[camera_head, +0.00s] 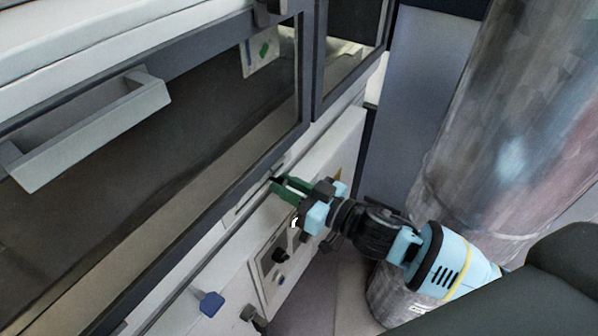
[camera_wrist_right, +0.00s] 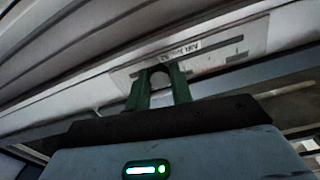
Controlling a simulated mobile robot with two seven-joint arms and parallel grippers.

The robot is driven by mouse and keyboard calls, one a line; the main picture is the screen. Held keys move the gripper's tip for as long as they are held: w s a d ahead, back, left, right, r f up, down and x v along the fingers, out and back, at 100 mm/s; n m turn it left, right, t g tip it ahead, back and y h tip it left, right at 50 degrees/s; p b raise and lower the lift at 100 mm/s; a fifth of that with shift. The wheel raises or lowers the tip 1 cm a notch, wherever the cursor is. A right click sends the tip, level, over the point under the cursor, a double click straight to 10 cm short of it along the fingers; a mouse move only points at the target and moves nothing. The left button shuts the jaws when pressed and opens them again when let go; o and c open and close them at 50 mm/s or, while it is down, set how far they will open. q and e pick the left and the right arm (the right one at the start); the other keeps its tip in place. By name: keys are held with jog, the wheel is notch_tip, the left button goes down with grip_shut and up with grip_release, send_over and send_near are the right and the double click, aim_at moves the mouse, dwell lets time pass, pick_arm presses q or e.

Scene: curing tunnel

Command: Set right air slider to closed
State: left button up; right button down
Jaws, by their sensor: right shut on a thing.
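My right gripper (camera_head: 279,187) reaches in from the right with green fingers against the machine's front, just below the big window. In the right wrist view, its green fingers (camera_wrist_right: 158,82) are shut on the dark rounded knob of the right air slider (camera_wrist_right: 158,72), one finger on each side. The slider's pale label plate (camera_wrist_right: 225,48) has a dark slot and partly readable "Air" lettering. In the head view the fingers largely hide the knob. My left gripper is not in view.
A large window door with a grey bar handle (camera_head: 95,125) fills the left. Below the gripper are a control panel with a black knob (camera_head: 280,254) and a blue knob (camera_head: 211,303). A big silvery duct (camera_head: 500,130) stands at right.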

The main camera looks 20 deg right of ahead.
jog(key=s+a, duration=0.2)
jog(key=s+a+p, duration=0.1)
jog(key=s+a, duration=0.1)
jog(key=a, duration=0.1)
jog(key=s+a, duration=0.2)
jog(key=shift+a+p, duration=0.3)
jog(key=shift+p, duration=0.05)
jog(key=shift+s+a, duration=0.2)
jog(key=shift+a, duration=0.1)
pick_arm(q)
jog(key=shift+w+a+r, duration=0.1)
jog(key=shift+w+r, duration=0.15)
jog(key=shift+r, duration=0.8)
pick_arm(e)
jog(key=shift+f, duration=0.1)
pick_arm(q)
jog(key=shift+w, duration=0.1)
pick_arm(e)
jog(key=c, duration=1.5)
grip_release()
jog(key=shift+o, duration=1.3)
jog(key=shift+s+a, duration=0.1)
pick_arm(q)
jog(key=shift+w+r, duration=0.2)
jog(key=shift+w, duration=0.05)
